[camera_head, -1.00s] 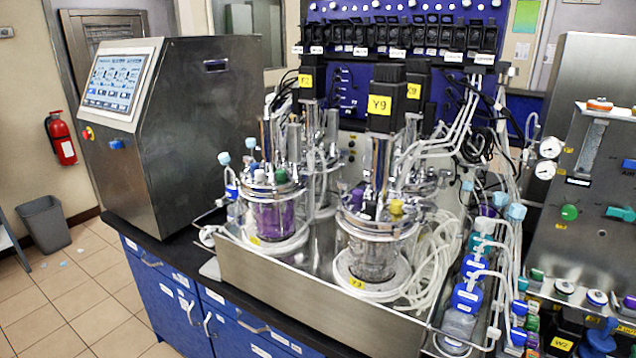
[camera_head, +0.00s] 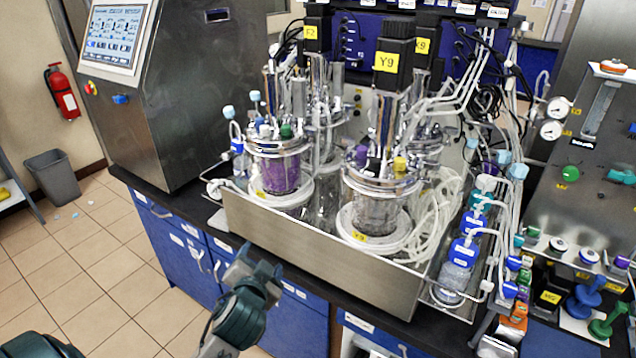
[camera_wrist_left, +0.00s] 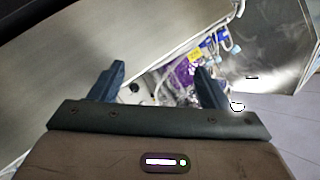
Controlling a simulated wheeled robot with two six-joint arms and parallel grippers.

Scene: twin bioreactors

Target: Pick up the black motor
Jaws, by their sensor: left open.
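A black motor with a yellow Y9 label (camera_head: 393,80) stands upright on top of the front right glass bioreactor (camera_head: 378,205). Another black motor with a yellow label (camera_head: 316,38) is at the left, above the vessel with purple liquid (camera_head: 277,172). A third one (camera_head: 424,47) is partly hidden behind the Y9 motor. My left gripper (camera_head: 258,268) is low in front of the bench, below and left of the motors, apart from them. In the left wrist view its two fingers (camera_wrist_left: 159,72) are spread with nothing held between them. My right gripper is out of view.
A steel tray (camera_head: 310,262) holds the vessels and coiled tubing. A steel cabinet with a screen (camera_head: 205,100) stands at left. Bottles with blue caps (camera_head: 463,252) and a valve panel (camera_head: 590,200) are at right. Tubes and cables crowd the motors.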

